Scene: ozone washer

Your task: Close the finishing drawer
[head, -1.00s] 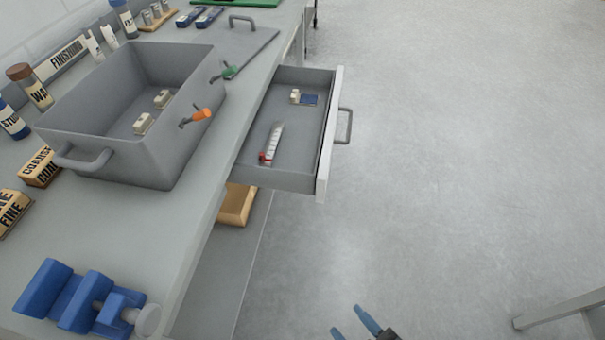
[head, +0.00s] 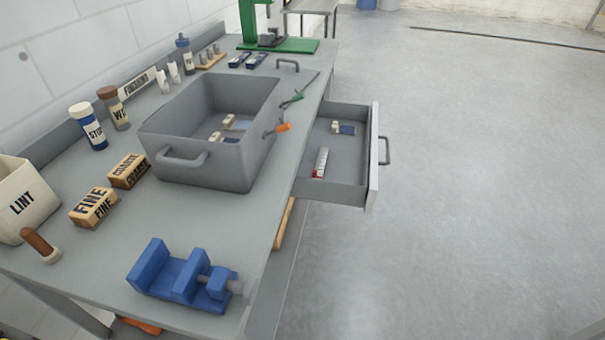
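The finishing drawer (head: 366,189) is pulled out from the right side of the workbench, under its top. Its light front panel (head: 373,150) faces right and carries a grey bar handle (head: 385,150). Inside lie a small white and blue item (head: 345,128) at the far end and a pale strip with a red end (head: 321,162) nearer. My gripper is not in the head view now, so its state is hidden.
A grey open bin (head: 205,150) with small blocks inside stands on the bench (head: 110,245) beside the drawer. A blue vise (head: 180,275) sits at the near bench edge. A green press base (head: 300,45) is at the back. The floor (head: 480,200) to the right is clear.

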